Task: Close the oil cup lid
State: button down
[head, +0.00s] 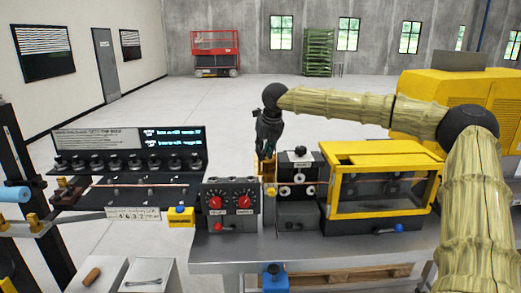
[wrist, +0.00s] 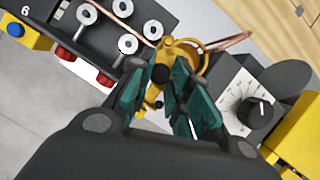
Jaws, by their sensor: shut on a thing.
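The oil cup (head: 266,170) is a small amber-gold piece on the bench, between the red-knobbed control box and the black roller unit. In the head view my gripper (head: 268,146) points down over it and hides its upper part. In the wrist view the yellow cup (wrist: 187,48) shows just beyond the fingertips. A yellow part with a black knob, seemingly the oil cup lid (wrist: 159,74), lies between the teal fingers of my gripper (wrist: 163,62). The fingers are closed in on it. Whether the lid is down on the cup cannot be told.
The control box (head: 231,203) stands left of the cup, the black roller unit (head: 300,178) right, then a yellow-framed guard (head: 380,178). A thin copper tube (head: 130,185) runs across the machine at cup height.

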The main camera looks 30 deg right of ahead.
jog(key=n, duration=0.1)
jog(key=d+n+y+p, duration=0.1)
jog(key=shift+d+r+n, duration=0.2)
jog(key=shift+r+n, duration=0.05)
jog(key=shift+n, duration=0.15)
jog(key=d+n+y+p, duration=0.1)
jog(key=n, duration=0.1)
jog(key=shift+n, duration=0.3)
jog(key=n, duration=0.1)
jog(key=d+n+y, duration=0.1)
jog(key=n, duration=0.1)
jog(key=shift+w+d+f+g+p, duration=0.15)
jog(key=shift+w+d+g+p, duration=0.15)
jog(key=shift+w+p, duration=0.1)
jog(key=shift+n, duration=0.5)
jog(key=shift+y, duration=0.3)
jog(key=c, duration=1.3)
grip_release()
